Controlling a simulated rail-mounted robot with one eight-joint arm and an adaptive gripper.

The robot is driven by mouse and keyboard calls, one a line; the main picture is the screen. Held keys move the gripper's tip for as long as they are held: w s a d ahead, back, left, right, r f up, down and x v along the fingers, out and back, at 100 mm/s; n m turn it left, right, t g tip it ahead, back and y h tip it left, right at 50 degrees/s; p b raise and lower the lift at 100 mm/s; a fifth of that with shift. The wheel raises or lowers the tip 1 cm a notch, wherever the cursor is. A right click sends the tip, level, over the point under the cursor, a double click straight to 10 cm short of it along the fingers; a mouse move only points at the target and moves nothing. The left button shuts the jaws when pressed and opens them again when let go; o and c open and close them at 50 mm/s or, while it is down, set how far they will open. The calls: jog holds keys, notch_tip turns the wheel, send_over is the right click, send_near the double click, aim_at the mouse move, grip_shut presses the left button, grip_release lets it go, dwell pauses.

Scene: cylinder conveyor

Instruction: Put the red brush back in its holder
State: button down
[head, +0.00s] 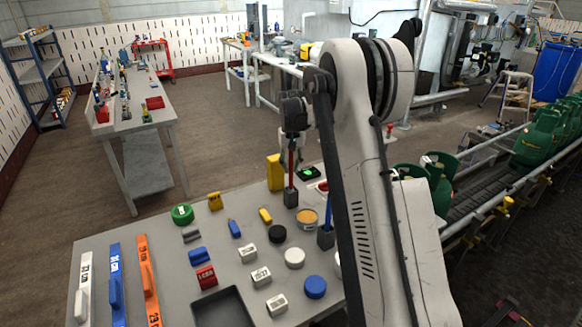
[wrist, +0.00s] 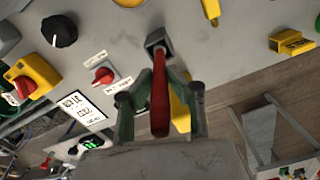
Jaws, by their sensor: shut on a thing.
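The red brush (head: 291,162) stands roughly upright under my gripper (head: 292,140), near the table's far edge. Its dark square holder (head: 291,198) is directly below, and the brush's lower end meets the holder's top. In the wrist view the red handle (wrist: 160,100) lies between the two green-grey fingers of my gripper (wrist: 159,82), which are closed on it. Its thin end runs to the opening of the holder (wrist: 156,39). I cannot tell how deep it sits.
A blue brush (head: 328,212) stands in a similar holder (head: 326,238) to the right. A yellow block (head: 275,172) is close on the left, and a black device with a green display (head: 309,174) on the right. Several small items cover the grey table (head: 225,222).

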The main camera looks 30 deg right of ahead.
jog(key=shift+f+b, duration=0.5)
jog(key=shift+f, duration=0.15)
jog(key=c, duration=1.6)
grip_release()
jog(key=shift+r, duration=0.15)
